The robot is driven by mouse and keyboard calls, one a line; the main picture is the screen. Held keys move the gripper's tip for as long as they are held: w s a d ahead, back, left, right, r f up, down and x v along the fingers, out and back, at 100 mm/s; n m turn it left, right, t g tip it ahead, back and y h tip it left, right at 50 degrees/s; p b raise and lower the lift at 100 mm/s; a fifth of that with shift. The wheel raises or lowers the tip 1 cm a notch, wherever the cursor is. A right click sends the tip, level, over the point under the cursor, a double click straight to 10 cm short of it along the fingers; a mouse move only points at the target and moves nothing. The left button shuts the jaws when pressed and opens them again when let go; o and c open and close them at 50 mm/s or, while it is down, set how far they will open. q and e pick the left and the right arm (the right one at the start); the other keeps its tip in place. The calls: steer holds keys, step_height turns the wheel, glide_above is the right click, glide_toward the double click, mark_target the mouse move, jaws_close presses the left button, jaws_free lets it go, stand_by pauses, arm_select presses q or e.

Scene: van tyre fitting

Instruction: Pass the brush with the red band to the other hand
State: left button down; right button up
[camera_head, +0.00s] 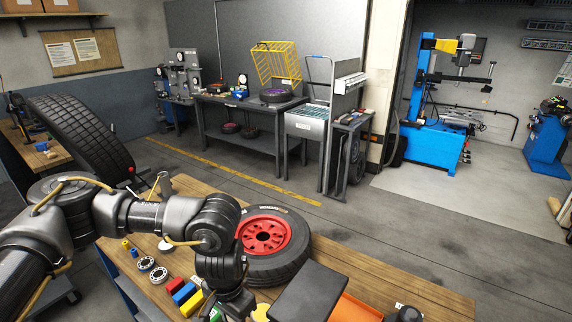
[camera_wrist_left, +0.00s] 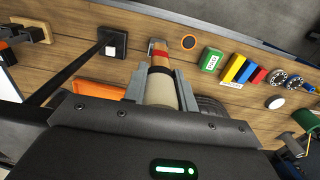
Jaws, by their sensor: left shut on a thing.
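The brush with the red band (camera_wrist_left: 162,88) shows in the left wrist view, with a pale body, a red band and a tan end pointing away from me. My left gripper (camera_wrist_left: 161,84) has one finger on each side of it and is shut on it, above the wooden bench. In the head view my left arm reaches in from the left, and its gripper (camera_head: 234,307) is at the bottom edge, where the brush cannot be made out clearly. My right gripper is in neither view.
The wooden bench (camera_head: 390,283) carries a tyre with a red rim (camera_head: 268,236), coloured blocks (camera_head: 184,293), bearing rings (camera_head: 158,275) and an orange tray (camera_head: 357,309). A dark flat panel (camera_head: 310,293) stands near the front. Bare wood lies right of the tyre.

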arm_select(q)
steer(key=a+f+b, duration=0.5)
steer(key=a+b, duration=0.5)
steer(key=shift+a+f+n, duration=0.2)
steer(key=shift+a+n, duration=0.05)
steer(key=shift+n, duration=0.15)
steer(key=shift+d+r, duration=0.1)
steer(key=w+d+r+m, duration=0.2)
steer(key=d+r+m, duration=0.3)
steer(key=r, duration=0.4)
steer(key=w+d+r+m, duration=0.2)
steer(key=d+r+m, duration=0.1)
steer(key=d+r, duration=0.55)
steer(key=shift+s+n, duration=2.9)
steer(key=shift+s, duration=0.25)
steer(key=w+m, duration=1.2)
steer(key=w, duration=0.2)
steer(key=shift+a+r+m, duration=0.25)
steer(key=shift+a+m, duration=0.05)
steer(key=shift+a, duration=0.05)
steer(key=shift+s, duration=0.1)
